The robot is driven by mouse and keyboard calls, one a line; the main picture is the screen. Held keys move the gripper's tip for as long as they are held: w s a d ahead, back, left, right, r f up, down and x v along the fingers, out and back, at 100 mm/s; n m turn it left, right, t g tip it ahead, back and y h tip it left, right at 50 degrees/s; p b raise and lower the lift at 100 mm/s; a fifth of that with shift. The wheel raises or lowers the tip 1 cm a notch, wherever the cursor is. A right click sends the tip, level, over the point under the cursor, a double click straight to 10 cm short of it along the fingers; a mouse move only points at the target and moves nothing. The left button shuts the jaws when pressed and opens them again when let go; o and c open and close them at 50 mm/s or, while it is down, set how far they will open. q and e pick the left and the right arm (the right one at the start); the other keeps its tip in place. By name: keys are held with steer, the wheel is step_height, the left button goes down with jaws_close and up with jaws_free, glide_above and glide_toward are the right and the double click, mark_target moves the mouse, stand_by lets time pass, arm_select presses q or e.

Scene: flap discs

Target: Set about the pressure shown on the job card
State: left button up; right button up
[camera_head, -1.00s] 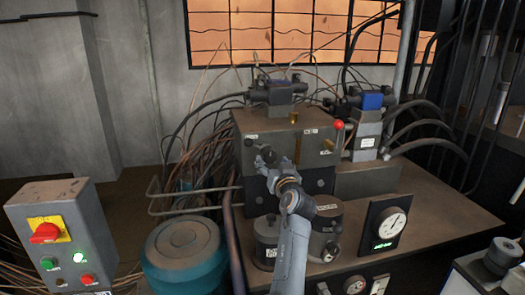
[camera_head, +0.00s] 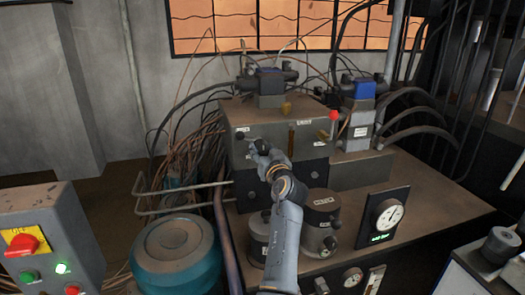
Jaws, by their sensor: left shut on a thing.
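My left gripper (camera_head: 262,152) reaches up to the front face of the grey valve block (camera_head: 305,137), at its left part. It is shut on a small knob there, which its fingers and wrist mostly hide. A round pressure gauge (camera_head: 389,216) with a white dial sits on a black panel at the right. Its needle is too small to read exactly. A green digital readout (camera_head: 381,239) below it is lit but not legible. I cannot make out a job card. My right gripper is not in view.
A red-ball lever (camera_head: 334,116) stands at the block's right. Grey cylinders (camera_head: 321,222) stand close beside my left arm. A teal motor (camera_head: 177,255) and a switch box (camera_head: 50,235) with a red knob are at the left. Hoses crowd the back; the bench top at right is clear.

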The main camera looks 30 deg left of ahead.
mark_target(263, 143)
arm_select(q)
steer(key=shift+m, duration=0.3)
steer(key=m+p, duration=0.1)
steer(key=m, duration=0.2)
steer(key=shift+m+p, duration=0.55)
steer(key=shift+m, duration=1.05)
steer(key=o, duration=1.1)
steer(key=shift+o, duration=0.2)
step_height(263, 143, up, 10)
steer(key=shift+w, duration=0.1)
